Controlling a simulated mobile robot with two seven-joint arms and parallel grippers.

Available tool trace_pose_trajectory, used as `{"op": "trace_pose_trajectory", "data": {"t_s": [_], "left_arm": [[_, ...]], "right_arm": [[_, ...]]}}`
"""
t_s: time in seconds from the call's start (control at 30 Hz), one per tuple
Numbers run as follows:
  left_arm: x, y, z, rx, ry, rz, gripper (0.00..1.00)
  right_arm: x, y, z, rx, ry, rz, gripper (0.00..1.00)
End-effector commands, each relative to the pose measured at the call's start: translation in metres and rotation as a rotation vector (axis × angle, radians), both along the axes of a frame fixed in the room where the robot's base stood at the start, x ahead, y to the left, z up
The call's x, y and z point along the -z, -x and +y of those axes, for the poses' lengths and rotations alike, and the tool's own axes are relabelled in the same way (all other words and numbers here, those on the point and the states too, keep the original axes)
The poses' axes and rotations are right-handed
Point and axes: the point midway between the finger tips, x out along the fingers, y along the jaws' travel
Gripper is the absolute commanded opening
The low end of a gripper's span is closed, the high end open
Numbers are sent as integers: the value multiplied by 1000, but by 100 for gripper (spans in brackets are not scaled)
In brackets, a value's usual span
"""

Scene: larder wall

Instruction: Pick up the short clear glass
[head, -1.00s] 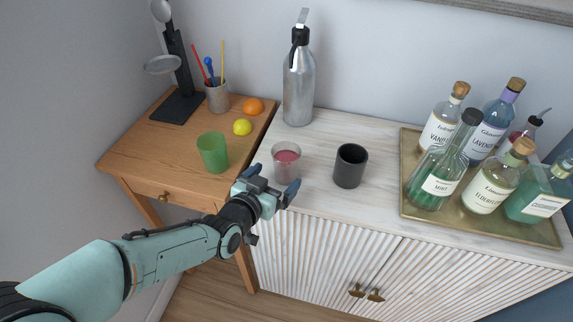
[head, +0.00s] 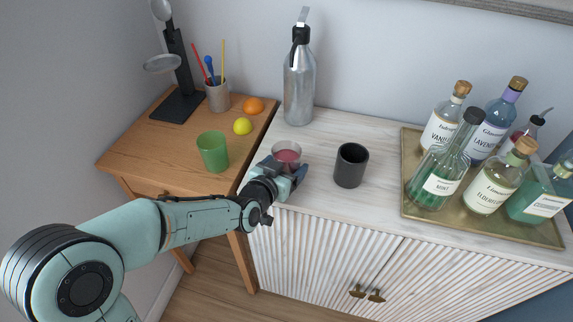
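The short clear glass (head: 287,152) holds a pink-red drink and stands upright near the left front of the white cabinet top. My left gripper (head: 286,167) is at the glass, its fingers apart on either side of the lower part. The gripper body hides the glass's lower front, and I cannot see whether the fingers touch it. My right gripper is not in view.
A black cup (head: 350,166) stands close to the right of the glass. A steel bottle (head: 299,88) stands behind. A green cup (head: 212,152) is on the wooden table (head: 145,150) at left. A brass tray (head: 412,205) with several bottles is at right.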

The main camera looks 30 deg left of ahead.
Motion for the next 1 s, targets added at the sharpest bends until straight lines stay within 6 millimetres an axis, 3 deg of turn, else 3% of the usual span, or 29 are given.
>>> {"op": "trace_pose_trajectory", "data": {"t_s": [0.03, 0.1, 0.67, 1.0], "left_arm": [[0, 0, 0, 0, 0, 0, 48], [0, 0, 0, 1, 0, 0, 28], [-10, 0, 0, 0, -1, -5, 28], [-41, 0, 0, 1, -2, -8, 28]], "right_arm": [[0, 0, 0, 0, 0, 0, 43], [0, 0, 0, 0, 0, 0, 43], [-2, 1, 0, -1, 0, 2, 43], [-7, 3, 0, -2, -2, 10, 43]]}}
